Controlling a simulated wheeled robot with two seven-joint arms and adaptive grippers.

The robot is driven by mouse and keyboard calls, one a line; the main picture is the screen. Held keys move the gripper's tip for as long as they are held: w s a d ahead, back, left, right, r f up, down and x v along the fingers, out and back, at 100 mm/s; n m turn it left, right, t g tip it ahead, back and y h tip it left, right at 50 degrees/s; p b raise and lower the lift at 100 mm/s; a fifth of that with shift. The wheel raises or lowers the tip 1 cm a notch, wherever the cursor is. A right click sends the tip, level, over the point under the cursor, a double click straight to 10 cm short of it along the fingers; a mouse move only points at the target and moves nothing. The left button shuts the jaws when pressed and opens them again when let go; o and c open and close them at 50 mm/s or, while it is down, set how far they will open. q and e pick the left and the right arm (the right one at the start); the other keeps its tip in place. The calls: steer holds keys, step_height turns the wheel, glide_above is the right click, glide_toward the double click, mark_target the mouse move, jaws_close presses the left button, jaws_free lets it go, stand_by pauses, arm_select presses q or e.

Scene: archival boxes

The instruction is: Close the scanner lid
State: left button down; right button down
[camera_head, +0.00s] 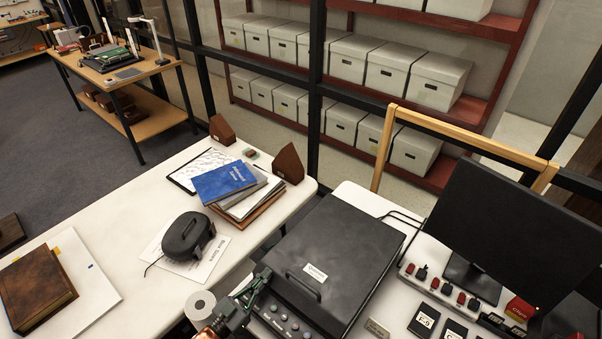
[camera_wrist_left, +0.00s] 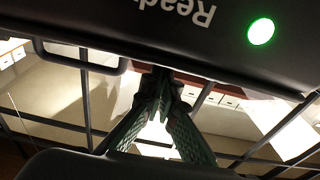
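The scanner (camera_head: 278,319) is a black box on the white desk, with a row of buttons along its front panel. Its lid (camera_head: 345,250) has a white label and a dark handle (camera_head: 303,285) at the front; it looks lowered flat over the body, with no clear gap showing. My left gripper (camera_head: 265,273) is at the scanner's front left, beside the handle. In the left wrist view its green-padded fingers (camera_wrist_left: 161,82) converge at the tips with nothing between them. That view also shows the scanner's front panel (camera_wrist_left: 140,25) with a lit green light. My right gripper is out of view.
A monitor (camera_head: 510,225) and small labelled items stand right of the scanner. On the left table are books (camera_head: 225,181), a black case (camera_head: 187,236), a paper roll (camera_head: 200,304) near my left arm, and a brown book (camera_head: 36,288). Shelves of boxes stand behind glass.

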arm_select(q)
steer(key=shift+s+f, duration=0.1)
steer(key=shift+f, duration=0.7)
steer(key=shift+s+a+r+p, duration=0.1)
steer(key=shift+r+p, duration=0.5)
step_height(320, 180, up, 5)
steer(key=p, duration=0.4)
steer(key=b+v, duration=0.1)
steer(key=v, duration=1)
steer(key=shift+f, duration=0.2)
